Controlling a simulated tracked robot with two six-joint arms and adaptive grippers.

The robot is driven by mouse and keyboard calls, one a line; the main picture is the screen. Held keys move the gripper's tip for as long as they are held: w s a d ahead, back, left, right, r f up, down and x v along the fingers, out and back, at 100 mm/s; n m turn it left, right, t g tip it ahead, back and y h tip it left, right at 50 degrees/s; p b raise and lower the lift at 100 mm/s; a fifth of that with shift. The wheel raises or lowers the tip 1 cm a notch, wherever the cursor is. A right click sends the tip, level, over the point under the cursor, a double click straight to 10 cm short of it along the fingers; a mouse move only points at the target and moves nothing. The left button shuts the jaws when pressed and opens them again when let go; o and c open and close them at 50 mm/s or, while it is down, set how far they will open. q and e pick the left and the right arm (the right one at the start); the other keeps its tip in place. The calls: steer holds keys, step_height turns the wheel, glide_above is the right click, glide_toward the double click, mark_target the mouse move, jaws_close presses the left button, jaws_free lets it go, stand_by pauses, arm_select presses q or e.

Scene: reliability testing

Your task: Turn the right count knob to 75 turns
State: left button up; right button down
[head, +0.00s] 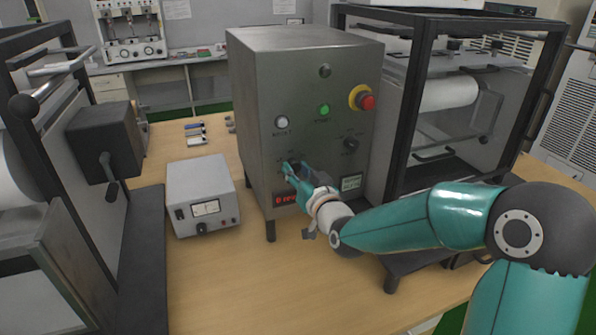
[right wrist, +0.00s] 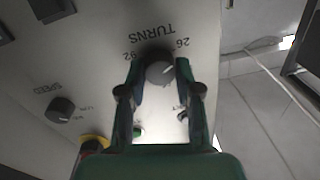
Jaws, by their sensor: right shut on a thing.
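The grey control box (head: 305,60) stands on the wooden table. My right gripper (head: 288,168) is at the lower left of its front panel, with fingers against it. In the right wrist view, the gripper (right wrist: 161,76) is shut on a round dark knob with a paler face (right wrist: 159,72), one finger on each side. The panel label at this knob reads TURNS, upside down, with numbers around it. The knob's pointer setting cannot be read. In the head view the gripper mostly hides this knob. My left gripper is not in view.
The SPEED knob (head: 351,144) is to the right. Above are a white RESET button (head: 281,122), a green button (head: 324,110) and a red emergency stop (head: 367,101). A white meter box (head: 202,190) stands left. Framed machines flank the box.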

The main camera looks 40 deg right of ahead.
steer(key=shift+f+b, duration=0.15)
steer(key=shift+b, duration=0.25)
steer(key=m+b, duration=0.4)
steer(key=b, duration=0.1)
steer(key=m+b, duration=0.4)
steer(key=b, duration=0.2)
steer(key=m+b, duration=0.3)
steer(key=b, duration=0.2)
steer(key=shift+f+m+h+b, duration=0.25)
steer(key=shift+m+h+b, duration=0.05)
steer(key=shift+m, duration=0.1)
steer(key=m+b, duration=0.3)
steer(key=m, duration=0.5)
steer(key=m+b, duration=0.3)
steer(key=m, duration=0.5)
steer(key=m+h+b, duration=0.1)
steer(key=m+b, duration=0.2)
steer(key=m, duration=0.6)
steer(key=shift+w+a+f, duration=0.1)
steer(key=shift+a, duration=0.15)
steer(key=shift+g, duration=0.3)
steer(key=c, duration=0.8)
jaws_free()
steer(key=shift+r, duration=0.2)
